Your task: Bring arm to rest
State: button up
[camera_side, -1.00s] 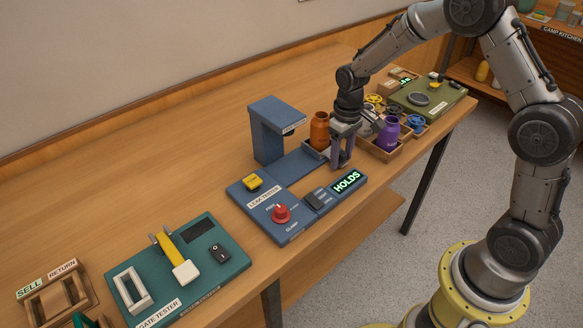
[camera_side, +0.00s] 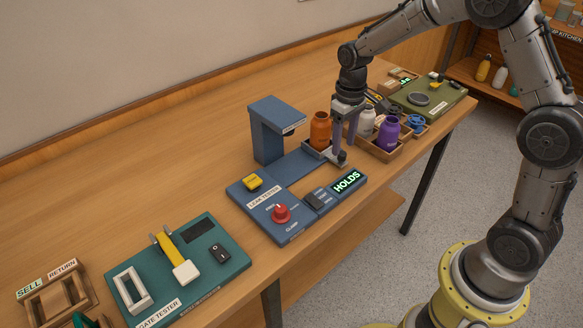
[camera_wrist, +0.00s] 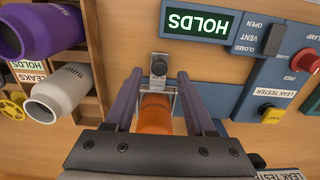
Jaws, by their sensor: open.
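My gripper (camera_side: 345,150) is over the right end of the leak tester (camera_side: 298,168), its fingers pointing down. In the wrist view its two fingers (camera_wrist: 158,82) are spread apart with nothing gripped. A dark knob on a metal bracket (camera_wrist: 159,66) shows beyond the fingertips, and also in the side view (camera_side: 341,158). An orange bottle (camera_side: 320,128) stands just left of the fingers in the side view. In the wrist view the bottle (camera_wrist: 155,116) is partly hidden behind the gripper body.
The tester display (camera_side: 347,182) reads HOLDS. Right of the gripper, a compartmented wooden tray (camera_side: 384,151) holds a purple bottle (camera_side: 387,133) and a white bottle (camera_side: 366,123). A teal gate tester (camera_side: 222,285) sits at front left. The bench behind the testers is clear.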

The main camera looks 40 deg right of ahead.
jog(key=shift+r, duration=1.05)
jog(key=s+a+r+t, duration=0.2)
jog(key=s+r, duration=0.3)
jog(key=r, duration=0.3)
jog(key=s+a+r+t, duration=0.15)
jog(key=s+r, duration=0.25)
jog(key=r, duration=0.4)
jog(key=s+a+f+t, duration=0.1)
jog(key=s+f+t, duration=0.1)
jog(key=s, duration=1.4)
jog(key=shift+a+f, duration=0.2)
jog(key=shift+f, duration=0.2)
